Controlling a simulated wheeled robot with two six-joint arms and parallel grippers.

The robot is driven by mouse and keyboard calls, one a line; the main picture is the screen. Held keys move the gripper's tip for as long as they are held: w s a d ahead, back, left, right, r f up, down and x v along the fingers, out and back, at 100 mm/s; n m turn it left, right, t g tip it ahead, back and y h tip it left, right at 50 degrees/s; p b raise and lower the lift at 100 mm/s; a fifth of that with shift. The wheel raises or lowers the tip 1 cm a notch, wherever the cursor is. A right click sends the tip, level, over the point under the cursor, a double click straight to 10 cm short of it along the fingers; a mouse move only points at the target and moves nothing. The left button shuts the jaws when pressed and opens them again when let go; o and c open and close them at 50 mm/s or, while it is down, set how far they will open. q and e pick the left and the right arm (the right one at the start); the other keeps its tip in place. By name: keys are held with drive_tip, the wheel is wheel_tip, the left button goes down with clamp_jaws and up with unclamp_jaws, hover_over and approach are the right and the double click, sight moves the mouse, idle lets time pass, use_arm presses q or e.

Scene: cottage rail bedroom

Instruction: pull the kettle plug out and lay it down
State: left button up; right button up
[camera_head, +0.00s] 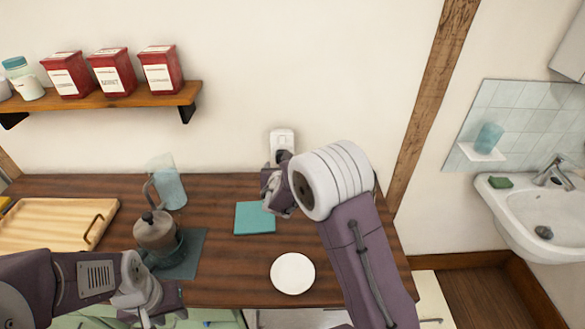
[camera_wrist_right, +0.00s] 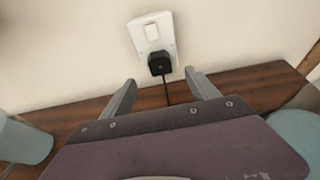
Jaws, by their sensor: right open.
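The black kettle plug (camera_wrist_right: 160,63) sits in the white wall socket (camera_wrist_right: 150,30), with its black cord (camera_wrist_right: 166,90) hanging down behind the counter top's surface line. My right gripper (camera_wrist_right: 161,80) is open, its two fingers spread below and either side of the plug, not touching it as far as I can see. My left gripper (camera_head: 155,314) is low at the bottom edge, partly cut off, near the counter's front.
A shelf (camera_head: 130,98) with red tins hangs left; a sink (camera_head: 530,210) stands right.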

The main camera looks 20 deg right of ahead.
drive_tip(key=p+x, duration=0.2)
drive_tip(key=x, duration=0.6)
drive_tip(key=shift+w, duration=0.35)
drive_tip(key=shift+d, duration=0.1)
drive_tip(key=c, duration=1.5)
drive_tip(key=shift+o, duration=0.2)
drive_tip(key=shift+s+a+b, duration=0.25)
drive_tip(key=shift+s+b, duration=0.15)
drive_tip(key=shift+s, duration=0.5)
drive_tip(key=shift+s+a+b, duration=0.25)
drive_tip(key=shift+s+b, duration=0.15)
drive_tip(key=shift+s, duration=0.45)
drive_tip(key=shift+s+a+b, duration=0.25)
drive_tip(key=shift+s+b, duration=0.15)
drive_tip(key=shift+s, duration=0.5)
